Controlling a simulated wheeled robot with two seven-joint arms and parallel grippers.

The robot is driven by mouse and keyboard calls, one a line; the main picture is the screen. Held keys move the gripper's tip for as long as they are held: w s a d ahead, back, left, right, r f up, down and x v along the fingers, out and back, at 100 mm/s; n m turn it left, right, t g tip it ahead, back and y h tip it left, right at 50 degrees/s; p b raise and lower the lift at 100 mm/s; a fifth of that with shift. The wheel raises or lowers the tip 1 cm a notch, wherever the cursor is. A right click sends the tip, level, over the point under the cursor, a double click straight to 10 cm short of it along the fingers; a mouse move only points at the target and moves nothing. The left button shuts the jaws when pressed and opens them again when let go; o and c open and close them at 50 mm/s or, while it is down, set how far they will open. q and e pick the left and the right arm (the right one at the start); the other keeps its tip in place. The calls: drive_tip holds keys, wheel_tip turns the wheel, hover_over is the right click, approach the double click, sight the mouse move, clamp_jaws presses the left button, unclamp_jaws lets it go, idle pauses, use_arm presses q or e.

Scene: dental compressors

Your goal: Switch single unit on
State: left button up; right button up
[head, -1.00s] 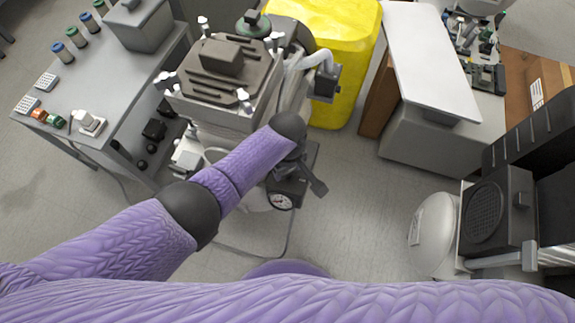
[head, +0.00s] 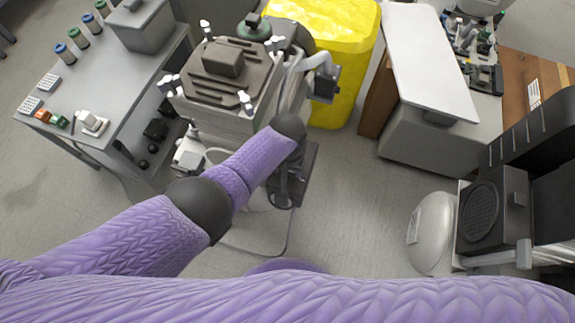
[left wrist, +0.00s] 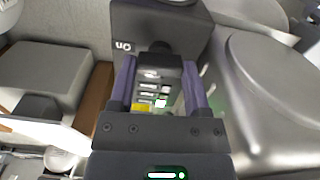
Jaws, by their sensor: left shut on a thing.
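The single compressor unit (head: 215,75) is a grey, ribbed machine with a dark top plate and white-tipped posts, standing left of centre in the head view. My left gripper (head: 284,194) points down at its near right side, partly covered by my own wrist. In the left wrist view, a black switch box (left wrist: 160,28) carries the upside-down white word "on". The left gripper's two fingers (left wrist: 160,88) sit either side of a dark switch knob (left wrist: 158,62) below this box and are shut on it. The fingertip contact is partly hidden. My right gripper is not in view.
A yellow bin (head: 345,50) stands behind the unit. A grey table (head: 75,80) with bottles and a box is at left. A white-topped cabinet (head: 425,60) is at right, with dark equipment (head: 495,210) nearer. Floor between is clear.

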use_arm(q)
drive_tip(key=shift+m, duration=0.5)
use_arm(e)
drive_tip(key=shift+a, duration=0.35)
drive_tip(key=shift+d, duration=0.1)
use_arm(q)
drive_tip(key=o, duration=1.3)
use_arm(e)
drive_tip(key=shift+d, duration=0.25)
use_arm(q)
wheel_tip(320, 180, up, 10)
drive_tip(key=p, duration=0.7)
drive_tip(key=shift+f+p, duration=0.1)
drive_tip(key=shift+p, duration=0.25)
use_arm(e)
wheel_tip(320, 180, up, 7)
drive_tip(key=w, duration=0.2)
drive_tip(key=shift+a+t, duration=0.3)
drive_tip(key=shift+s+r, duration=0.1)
